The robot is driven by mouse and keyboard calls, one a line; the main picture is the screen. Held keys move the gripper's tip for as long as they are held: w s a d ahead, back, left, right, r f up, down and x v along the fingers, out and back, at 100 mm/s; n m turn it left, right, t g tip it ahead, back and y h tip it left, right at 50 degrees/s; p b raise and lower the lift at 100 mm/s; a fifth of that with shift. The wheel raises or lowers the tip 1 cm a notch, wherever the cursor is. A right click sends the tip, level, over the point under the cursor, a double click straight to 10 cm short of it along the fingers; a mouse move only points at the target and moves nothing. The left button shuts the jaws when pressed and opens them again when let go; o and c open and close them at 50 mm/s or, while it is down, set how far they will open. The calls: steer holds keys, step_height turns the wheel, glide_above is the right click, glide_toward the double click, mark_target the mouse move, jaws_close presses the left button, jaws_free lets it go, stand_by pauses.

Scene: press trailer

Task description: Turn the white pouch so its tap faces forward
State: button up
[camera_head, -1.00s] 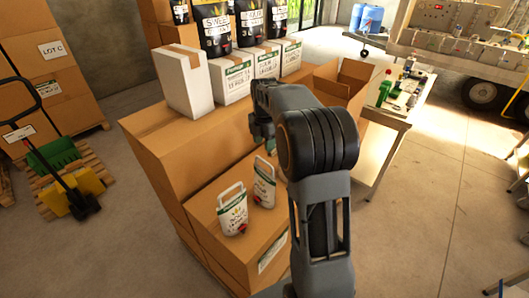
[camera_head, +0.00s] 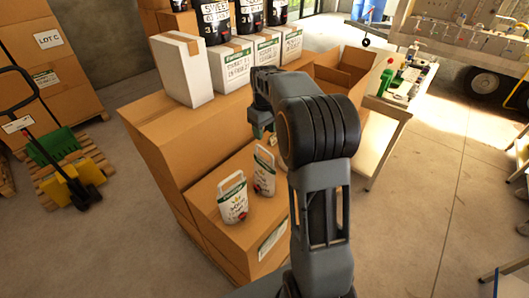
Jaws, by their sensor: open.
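Two white pouches with handles and green bands stand on the lower front cardboard box. The left white pouch (camera_head: 234,203) shows its printed front, with a small red tap low on its right side. The right white pouch (camera_head: 264,174) stands just behind and to the right, turned more edge-on, with a red tap low on its left. My gripper (camera_head: 261,128) hangs beyond the pouches, above the boxes and apart from both pouches. It is small and partly hidden by my arm, and nothing shows in it.
An open carton (camera_head: 340,75) and a table (camera_head: 392,105) with bottles stand to the right.

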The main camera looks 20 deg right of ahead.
mark_target(264, 149)
step_height(264, 149, down, 10)
steer(key=b, duration=0.5)
steer(key=shift+b, duration=0.35)
steer(key=shift+c, duration=0.2)
jaws_close()
steer(key=shift+r+p, duration=0.3)
